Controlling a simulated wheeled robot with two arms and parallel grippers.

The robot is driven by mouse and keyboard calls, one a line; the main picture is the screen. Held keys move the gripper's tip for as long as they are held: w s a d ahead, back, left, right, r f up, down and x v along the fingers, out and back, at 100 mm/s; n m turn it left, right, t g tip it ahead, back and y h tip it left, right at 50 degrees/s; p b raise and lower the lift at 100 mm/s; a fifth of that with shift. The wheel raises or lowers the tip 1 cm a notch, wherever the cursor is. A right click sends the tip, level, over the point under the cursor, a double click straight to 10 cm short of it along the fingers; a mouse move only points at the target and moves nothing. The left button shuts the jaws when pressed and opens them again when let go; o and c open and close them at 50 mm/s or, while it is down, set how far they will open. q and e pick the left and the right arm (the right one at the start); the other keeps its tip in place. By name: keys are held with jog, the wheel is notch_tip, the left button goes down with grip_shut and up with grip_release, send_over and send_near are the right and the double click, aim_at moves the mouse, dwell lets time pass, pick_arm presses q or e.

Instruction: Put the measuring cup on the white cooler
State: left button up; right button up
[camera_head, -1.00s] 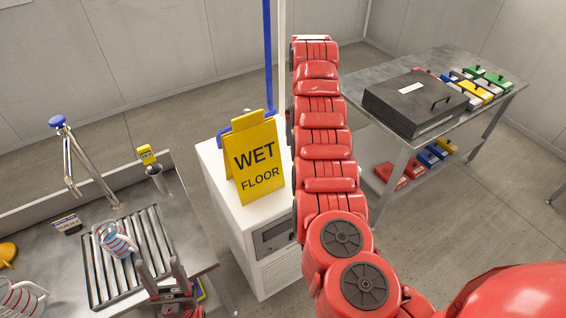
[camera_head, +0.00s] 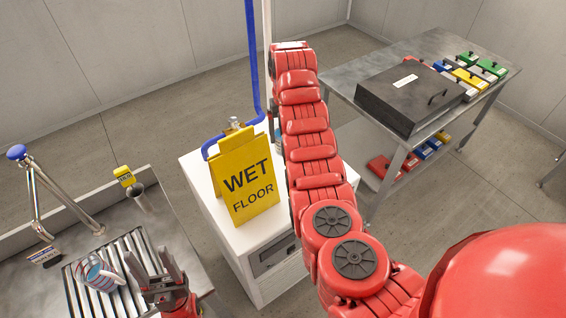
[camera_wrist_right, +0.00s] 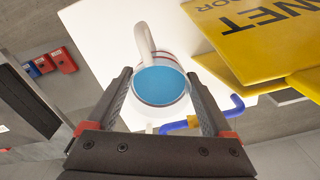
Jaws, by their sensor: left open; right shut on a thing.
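The measuring cup (camera_wrist_right: 160,86), white with a blue inside, a red band and a white handle, is between the fingers of my right gripper (camera_wrist_right: 158,76) in the right wrist view. That gripper is shut on it. The white cooler's top (camera_wrist_right: 95,25) lies behind the cup; I cannot tell whether the cup touches it. In the head view, my right arm hides most of the cup and the gripper. The white cooler (camera_head: 272,286) stands in the middle there. My left gripper (camera_head: 150,262) is open and empty over the slatted rack.
A yellow wet floor sign (camera_head: 246,180) stands on the cooler, close beside the held cup. A blue pipe (camera_head: 251,60) rises behind it. A striped cup (camera_head: 101,275) is on the slatted rack (camera_head: 75,290) at left. A black case (camera_head: 408,97) lies on the right table (camera_head: 352,72).

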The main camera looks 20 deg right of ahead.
notch_tip(320, 180, down, 5)
jog(key=shift+r+b, duration=0.1)
jog(key=shift+b, duration=0.7)
notch_tip(320, 180, down, 3)
jog(key=shift+w+f+p, duration=0.15)
jog(key=shift+p, duration=1.05)
jog(key=shift+f, duration=0.4)
notch_tip(320, 180, down, 4)
jog(key=shift+r+p, duration=0.2)
jog(key=shift+p, duration=0.3)
jog(key=shift+f, duration=0.4)
